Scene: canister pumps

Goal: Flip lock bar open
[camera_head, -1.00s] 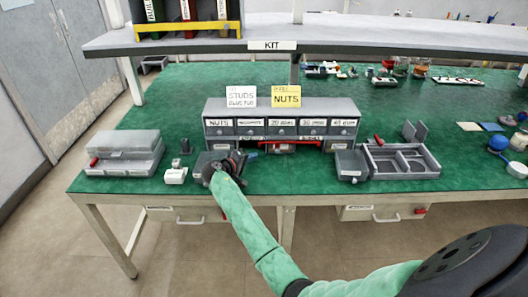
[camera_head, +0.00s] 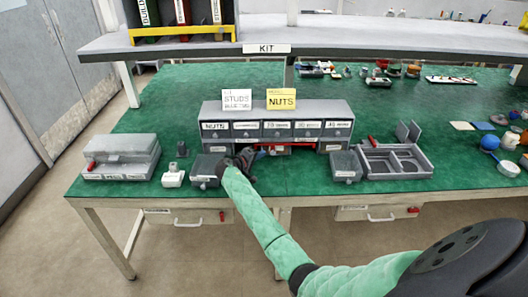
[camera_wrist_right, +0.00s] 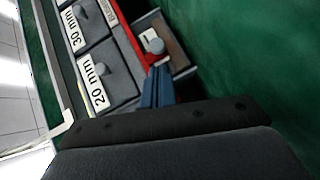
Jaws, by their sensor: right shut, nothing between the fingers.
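The red lock bar (camera_head: 300,145) runs along the lower front of the grey drawer cabinet (camera_head: 277,112), below the labelled drawers. In the right wrist view the red bar (camera_wrist_right: 125,38) lies beside the drawers marked 20 mm and 30 mm. My right gripper (camera_head: 245,158) is in front of the cabinet, near the bar's left end, and hides part of it. Its fingers (camera_wrist_right: 158,88) are shut and empty, close to the bar; I cannot tell whether they touch it. My left gripper is not in view.
A small dark grey box (camera_head: 206,170) stands just left of my right gripper. Another grey box (camera_head: 345,166) and a divided tray (camera_head: 397,172) stand to the right. A grey stepped unit (camera_head: 121,158) is at far left. The shelf (camera_head: 190,47) overhangs the back.

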